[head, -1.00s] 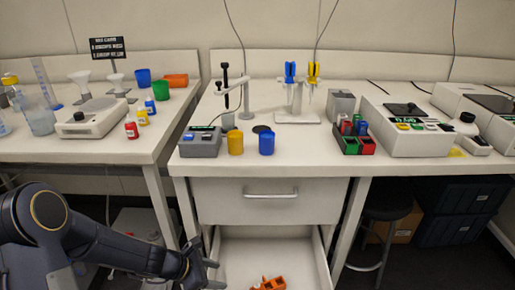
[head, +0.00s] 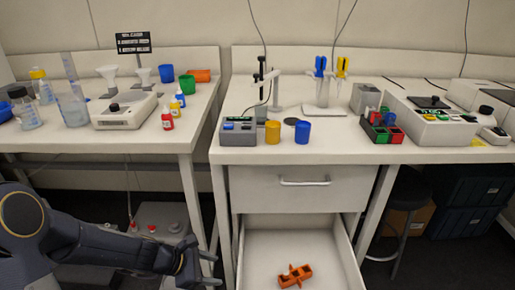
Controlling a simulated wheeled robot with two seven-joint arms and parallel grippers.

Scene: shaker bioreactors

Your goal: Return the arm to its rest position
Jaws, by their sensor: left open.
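My left arm comes in low from the left, and its gripper (head: 211,268) is open and empty. It is beside the left side of the open lower drawer (head: 257,247), below the bench top. An orange part with square openings (head: 295,275) lies on the drawer floor, apart from the gripper. My right gripper is not in view.
The upper drawer (head: 285,189) is shut. The bench holds a grey device (head: 238,131), a yellow cup (head: 272,132), a blue cup (head: 302,132), a pipette stand (head: 322,110) and a rack of coloured blocks (head: 382,130). A stool (head: 405,200) stands at right.

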